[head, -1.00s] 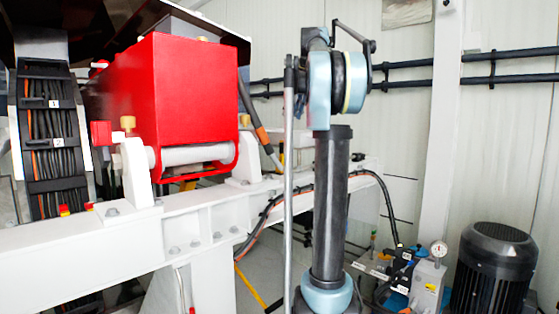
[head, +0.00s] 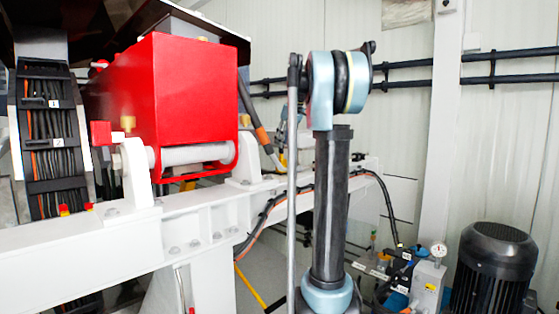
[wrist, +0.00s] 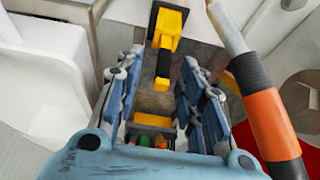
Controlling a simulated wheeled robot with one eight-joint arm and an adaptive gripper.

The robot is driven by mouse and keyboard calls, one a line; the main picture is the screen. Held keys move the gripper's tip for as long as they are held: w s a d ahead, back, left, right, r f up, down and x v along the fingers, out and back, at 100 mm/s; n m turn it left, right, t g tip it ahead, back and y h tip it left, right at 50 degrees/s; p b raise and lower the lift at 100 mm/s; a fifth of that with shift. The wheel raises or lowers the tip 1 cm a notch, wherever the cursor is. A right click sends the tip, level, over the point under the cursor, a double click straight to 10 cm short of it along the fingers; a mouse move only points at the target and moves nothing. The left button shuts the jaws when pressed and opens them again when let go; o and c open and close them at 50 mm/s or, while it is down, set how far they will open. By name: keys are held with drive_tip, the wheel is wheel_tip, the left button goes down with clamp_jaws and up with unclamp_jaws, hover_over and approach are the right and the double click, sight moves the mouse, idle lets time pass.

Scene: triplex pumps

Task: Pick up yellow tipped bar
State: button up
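A yellow and black piece (wrist: 168,28), which looks like the yellow tipped bar, shows in the wrist view just beyond my fingertips. A narrower dark section and a small yellow end hang below it, between the fingers. My gripper (wrist: 161,58) has its two blue fingers apart, one on each side of this piece. I cannot tell whether either finger touches it. In the head view, a small blue-grey shape, probably my gripper (head: 283,122), shows behind the beam, right of the red box. The bar's full length is not clear there.
A dark rod with an orange band (wrist: 270,123) runs close to the right of my gripper; it also shows in the head view (head: 263,138). A red box (head: 195,90) and white beam (head: 190,222) stand left. A black motor (head: 493,268) stands at right.

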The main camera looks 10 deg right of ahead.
sight(281, 156)
drive_tip(key=shift+s+x, duration=0.1)
drive_tip(key=shift+x, duration=1)
drive_tip(key=shift+s+x, duration=0.15)
drive_tip(key=shift+x, duration=0.95)
clamp_jaws()
